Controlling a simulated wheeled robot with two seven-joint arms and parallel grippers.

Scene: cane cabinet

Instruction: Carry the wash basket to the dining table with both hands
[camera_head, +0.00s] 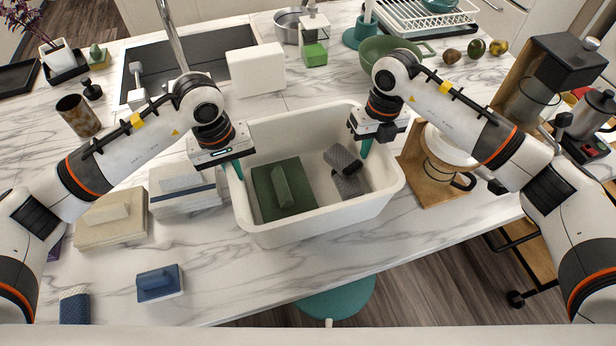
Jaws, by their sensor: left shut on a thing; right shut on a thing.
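The wash basket (318,226) is a white, open-topped tub on the marble counter in the middle of the head view. Inside lie a dark green block with a raised grip (268,192) and two small grey textured pieces (343,160). My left gripper (238,168) is shut on the basket's left wall near its rim. My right gripper (365,148) is shut on the basket's right wall near its far corner. Each gripper's teal fingertip shows inside the rim; the outer fingers are hidden. I cannot tell whether the basket touches the counter. I do not see the dining table for certain.
Folded beige cloth-like stacks (110,218) and a blue block (160,283) lie left of the basket. A wooden stand with a white dripper (436,168) stands close on the right. A sink (190,58) is behind. A teal stool (338,300) is below the front edge.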

